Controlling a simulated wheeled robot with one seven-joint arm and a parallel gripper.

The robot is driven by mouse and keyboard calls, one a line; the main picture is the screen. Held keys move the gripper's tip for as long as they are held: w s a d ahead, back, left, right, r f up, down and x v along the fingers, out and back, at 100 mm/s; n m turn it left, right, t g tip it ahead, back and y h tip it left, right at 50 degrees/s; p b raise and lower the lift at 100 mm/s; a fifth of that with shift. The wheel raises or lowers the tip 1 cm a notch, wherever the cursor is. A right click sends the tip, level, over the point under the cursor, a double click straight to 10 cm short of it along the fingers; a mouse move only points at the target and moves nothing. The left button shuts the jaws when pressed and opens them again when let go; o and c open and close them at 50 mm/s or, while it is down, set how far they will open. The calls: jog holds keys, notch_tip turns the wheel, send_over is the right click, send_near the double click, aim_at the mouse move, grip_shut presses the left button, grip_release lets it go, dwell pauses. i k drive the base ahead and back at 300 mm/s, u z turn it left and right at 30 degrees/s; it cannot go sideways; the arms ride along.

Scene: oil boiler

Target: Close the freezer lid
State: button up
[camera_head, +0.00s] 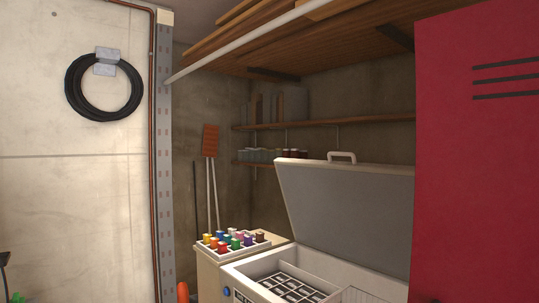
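The chest freezer (249,273) stands at the lower right, partly cut off by the bottom of the picture. Its lid (345,207) is raised and tilted back, with its grey inner face toward me. A white handle (342,157) sits on the lid's upper edge. Inside the freezer a dark divided tray (290,286) shows. The right end of the lid and freezer is hidden behind a red panel. My gripper is not in view.
A red locker-like panel (477,150) blocks the right side. Left of the freezer stands a cabinet with a tray of colourful spools (235,241). Wooden shelves (330,126) run above and behind the lid. A coiled black cable (104,87) hangs on the left wall.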

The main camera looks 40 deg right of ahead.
aim_at(362, 214)
jog(key=z, duration=0.2)
jog(key=i, duration=1.55)
jog(key=z, duration=1.2)
jog(key=i, duration=0.8)
jog(key=z, duration=0.95)
